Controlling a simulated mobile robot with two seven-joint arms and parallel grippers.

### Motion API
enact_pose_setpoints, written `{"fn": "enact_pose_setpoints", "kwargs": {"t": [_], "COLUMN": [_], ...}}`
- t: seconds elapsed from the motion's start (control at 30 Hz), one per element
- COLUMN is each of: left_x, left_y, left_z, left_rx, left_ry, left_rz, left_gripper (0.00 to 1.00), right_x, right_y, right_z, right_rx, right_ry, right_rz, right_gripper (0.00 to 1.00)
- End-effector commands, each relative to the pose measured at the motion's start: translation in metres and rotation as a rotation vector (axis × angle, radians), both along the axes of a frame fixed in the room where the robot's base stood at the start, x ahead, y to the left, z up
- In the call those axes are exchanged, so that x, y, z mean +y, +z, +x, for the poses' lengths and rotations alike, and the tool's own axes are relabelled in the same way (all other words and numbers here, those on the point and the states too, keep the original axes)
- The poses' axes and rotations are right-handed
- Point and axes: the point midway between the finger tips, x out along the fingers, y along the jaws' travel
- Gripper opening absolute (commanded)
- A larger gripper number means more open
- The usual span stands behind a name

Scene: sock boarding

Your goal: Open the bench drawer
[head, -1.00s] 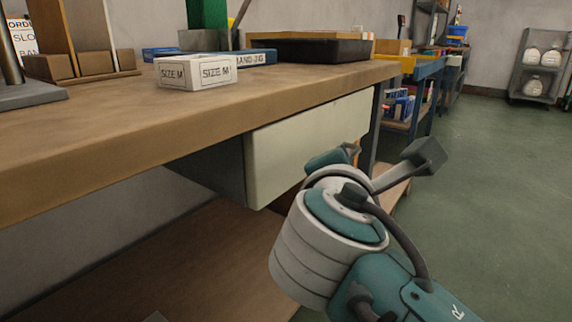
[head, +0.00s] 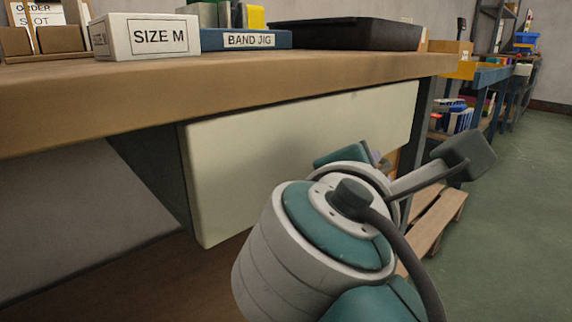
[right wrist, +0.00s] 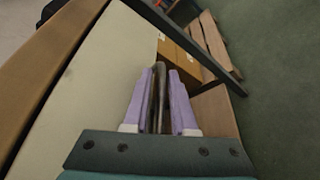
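The bench drawer has a plain cream front (head: 290,150) under the wooden bench top. Its top edge lies close below the bench edge, and I cannot tell whether it stands slightly ajar. No handle shows on the part of the front that I see. My right gripper (head: 378,160) is in front of the drawer's right part, its fingers mostly hidden behind my wrist. In the right wrist view the drawer front (right wrist: 85,85) is to the left of my lavender fingers (right wrist: 159,100). A narrow dark strip shows between them; I cannot tell what it is. My left gripper is out of view.
On the bench top (head: 260,90) stand a SIZE M box (head: 150,37), a blue BAND JIG block (head: 250,40) and a black tray (head: 345,33). A wooden pallet-like board (head: 438,220) lies beyond my right wrist. Green floor (head: 515,190) is clear at the right.

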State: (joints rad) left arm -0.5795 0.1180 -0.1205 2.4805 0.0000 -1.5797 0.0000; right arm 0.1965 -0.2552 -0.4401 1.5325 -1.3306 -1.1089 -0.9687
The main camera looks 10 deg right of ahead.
Motion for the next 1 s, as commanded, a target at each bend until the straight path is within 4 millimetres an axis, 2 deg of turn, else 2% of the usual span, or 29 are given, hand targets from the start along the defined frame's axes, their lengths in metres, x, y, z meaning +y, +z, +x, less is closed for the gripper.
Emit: {"fn": "enact_pose_setpoints", "kwargs": {"t": [0.17,0.4,1.0], "left_x": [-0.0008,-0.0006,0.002], "left_y": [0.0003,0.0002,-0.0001], "left_z": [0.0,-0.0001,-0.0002], "left_rx": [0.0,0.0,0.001], "left_ry": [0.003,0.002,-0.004], "left_rz": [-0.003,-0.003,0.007], "left_gripper": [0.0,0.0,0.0], "right_x": [0.0002,0.0001,-0.0005], "right_y": [0.0002,0.0001,-0.0005], "right_z": [-0.0002,0.0,-0.0001], "right_rx": [0.0,0.0,0.001], "right_ry": [0.0,0.0,0.0], "right_rz": [0.0,0.0,0.0], "right_gripper": [0.25,0.0,0.0]}}
